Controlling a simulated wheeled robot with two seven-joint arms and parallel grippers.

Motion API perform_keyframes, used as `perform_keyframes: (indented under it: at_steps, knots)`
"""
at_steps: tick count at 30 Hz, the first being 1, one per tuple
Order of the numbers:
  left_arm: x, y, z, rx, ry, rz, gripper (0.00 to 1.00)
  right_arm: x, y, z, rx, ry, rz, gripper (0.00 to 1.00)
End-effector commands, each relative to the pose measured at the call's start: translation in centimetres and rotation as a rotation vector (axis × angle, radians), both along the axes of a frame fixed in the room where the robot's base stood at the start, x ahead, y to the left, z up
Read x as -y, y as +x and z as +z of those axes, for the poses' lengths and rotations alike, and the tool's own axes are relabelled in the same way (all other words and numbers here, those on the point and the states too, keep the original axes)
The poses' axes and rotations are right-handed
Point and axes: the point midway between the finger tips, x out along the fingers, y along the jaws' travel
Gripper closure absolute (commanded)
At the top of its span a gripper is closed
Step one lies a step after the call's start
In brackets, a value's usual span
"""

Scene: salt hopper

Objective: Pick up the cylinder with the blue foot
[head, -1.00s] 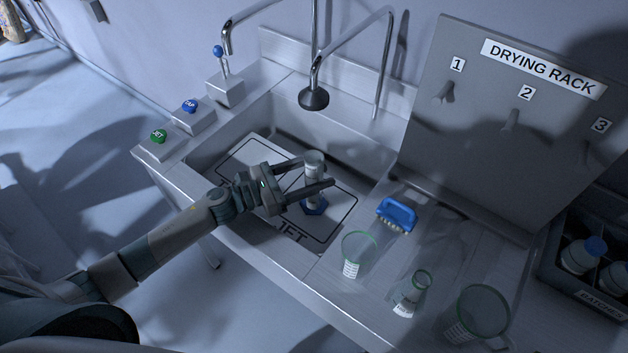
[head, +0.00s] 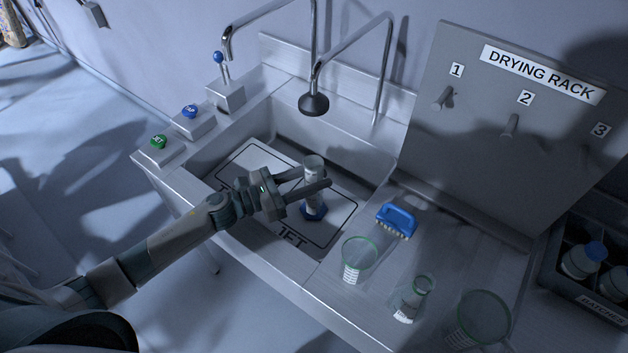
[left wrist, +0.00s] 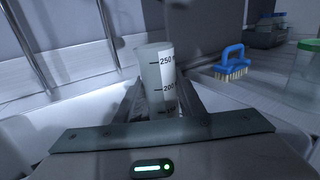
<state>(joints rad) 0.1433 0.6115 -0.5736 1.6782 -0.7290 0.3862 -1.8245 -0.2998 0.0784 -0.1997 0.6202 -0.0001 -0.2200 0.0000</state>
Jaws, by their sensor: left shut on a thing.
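The clear graduated cylinder (head: 314,170) with the blue foot (head: 313,214) stands upright in the sink, on the white plate (head: 262,229) marked JET. My left gripper (head: 312,184) reaches in from the left and is shut on the cylinder's body, above its foot. In the left wrist view the cylinder (left wrist: 155,75) rises between the two fingers, its 250 and 200 marks showing. The foot is hidden there. I cannot tell whether the foot touches the plate. My right gripper is not in view.
Glass beakers (head: 359,260) and a flask (head: 413,298) stand on the counter to the right, near a blue brush (head: 397,220). Behind are a faucet (head: 313,103) and the drying rack (head: 480,120) with pegs. Green (head: 158,142) and blue (head: 189,111) buttons line the left edge.

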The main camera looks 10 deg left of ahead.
Motion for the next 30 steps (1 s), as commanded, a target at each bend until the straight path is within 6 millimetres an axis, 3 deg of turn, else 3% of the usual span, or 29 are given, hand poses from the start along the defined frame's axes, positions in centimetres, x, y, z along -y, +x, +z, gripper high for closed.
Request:
perform_keyframes:
  at_steps: [5,11,21,30]
  knots:
    - [0.0,0.0,0.9,0.003,0.002,-0.002,0.88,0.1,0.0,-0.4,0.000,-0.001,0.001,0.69]
    - [-0.1,0.0,3.6,0.007,0.004,-0.003,0.88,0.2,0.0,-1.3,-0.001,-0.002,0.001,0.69]
    - [5.1,-3.1,7.8,0.004,0.001,-0.004,0.88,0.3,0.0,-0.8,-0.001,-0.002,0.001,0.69]
    - [8.4,-5.2,10.1,0.003,-0.002,-0.002,0.88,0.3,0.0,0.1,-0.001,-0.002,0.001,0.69]
